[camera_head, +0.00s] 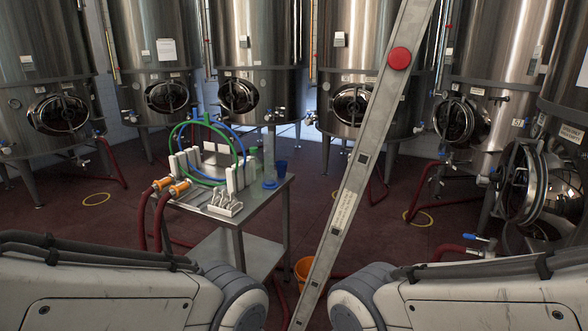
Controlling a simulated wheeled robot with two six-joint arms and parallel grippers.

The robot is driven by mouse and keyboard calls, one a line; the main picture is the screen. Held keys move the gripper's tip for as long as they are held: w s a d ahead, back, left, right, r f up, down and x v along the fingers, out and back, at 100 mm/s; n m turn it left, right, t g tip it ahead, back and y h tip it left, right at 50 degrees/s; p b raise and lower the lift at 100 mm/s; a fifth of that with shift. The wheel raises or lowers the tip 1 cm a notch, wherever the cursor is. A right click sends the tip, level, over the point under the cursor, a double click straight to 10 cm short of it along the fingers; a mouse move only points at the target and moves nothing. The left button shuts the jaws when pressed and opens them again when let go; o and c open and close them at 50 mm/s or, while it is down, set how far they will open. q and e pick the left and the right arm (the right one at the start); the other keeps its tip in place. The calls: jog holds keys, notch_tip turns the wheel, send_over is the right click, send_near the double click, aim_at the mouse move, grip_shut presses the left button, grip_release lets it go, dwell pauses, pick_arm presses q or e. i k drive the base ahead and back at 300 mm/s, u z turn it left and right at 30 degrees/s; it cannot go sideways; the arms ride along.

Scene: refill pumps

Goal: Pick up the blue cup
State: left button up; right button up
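The small blue cup (281,168) stands on the right end of a steel table (262,194) in the middle of the room. It is just right of a tall clear cylinder (269,158) with a blue base, and looks upright and apart from it. Both my arms come in low at the bottom of the view, one on each side. Only their pale links and round grey joints show. Neither gripper is in view, and neither arm reaches the table.
Green and blue hose rings (208,122), white stands and a rack of metal hooks (224,207) crowd the table left of the cup. Orange-ended red hoses (163,183) hang at its left edge. An orange bucket (305,268) stands on the floor. Steel tanks (256,50) line the back.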

aim_at(282, 170)
jog(key=i, duration=0.2)
jog(key=u, duration=1.45)
jog(key=i, duration=2.75)
jog(key=z, duration=0.8)
